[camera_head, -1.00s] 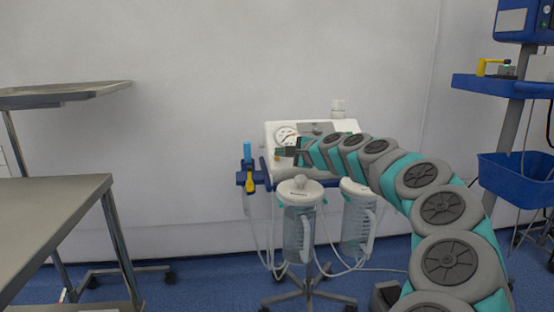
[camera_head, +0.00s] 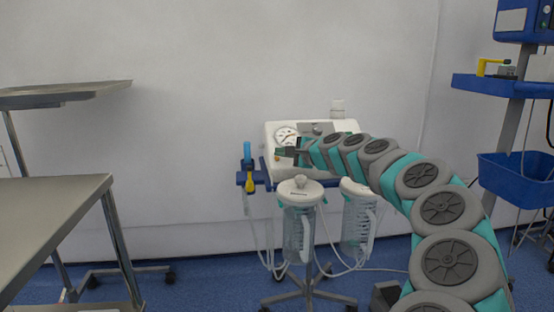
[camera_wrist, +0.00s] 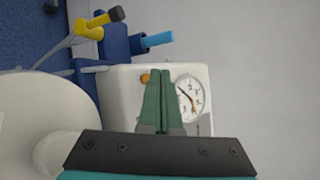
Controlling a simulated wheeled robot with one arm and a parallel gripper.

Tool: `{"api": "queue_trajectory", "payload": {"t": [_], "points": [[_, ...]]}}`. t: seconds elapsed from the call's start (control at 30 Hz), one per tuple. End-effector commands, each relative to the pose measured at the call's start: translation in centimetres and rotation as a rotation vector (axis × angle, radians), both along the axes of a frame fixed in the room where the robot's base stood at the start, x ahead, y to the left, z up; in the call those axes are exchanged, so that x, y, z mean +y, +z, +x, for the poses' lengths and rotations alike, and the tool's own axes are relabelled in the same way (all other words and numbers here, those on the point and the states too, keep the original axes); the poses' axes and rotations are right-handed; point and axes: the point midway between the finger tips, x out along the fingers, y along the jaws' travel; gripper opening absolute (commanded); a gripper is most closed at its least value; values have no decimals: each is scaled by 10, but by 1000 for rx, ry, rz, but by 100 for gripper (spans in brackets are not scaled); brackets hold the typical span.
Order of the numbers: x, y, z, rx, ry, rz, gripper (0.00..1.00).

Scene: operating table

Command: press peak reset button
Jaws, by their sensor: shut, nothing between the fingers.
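A white suction unit (camera_head: 345,127) with a round dial gauge (camera_head: 286,135) stands against the wall on a wheeled stand. In the wrist view, its pale front panel (camera_wrist: 120,108) carries the gauge (camera_wrist: 190,97) and a small round orange button (camera_wrist: 145,78). My gripper (camera_head: 279,152) is in front of the panel, just below the gauge in the head view. In the wrist view, the green fingers of my gripper (camera_wrist: 159,73) are shut and empty. Their tips lie between the orange button and the gauge. I cannot tell whether they touch the panel. No button label is readable.
Two clear canisters (camera_head: 298,232) with hoses hang below the unit. A blue holder (camera_head: 253,180) with yellow and blue parts is at its left. A steel table (camera_head: 60,215) stands left, and a blue equipment cart (camera_head: 515,170) stands right. The wall behind is bare.

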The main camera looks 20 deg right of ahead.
Motion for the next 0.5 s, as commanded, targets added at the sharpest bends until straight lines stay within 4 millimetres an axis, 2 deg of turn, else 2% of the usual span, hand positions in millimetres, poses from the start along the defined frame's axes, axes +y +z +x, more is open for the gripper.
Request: {"api": "queue_trajectory", "payload": {"t": [0.5], "points": [[-1, -7, 5, 0, 1, 1, 0]]}}
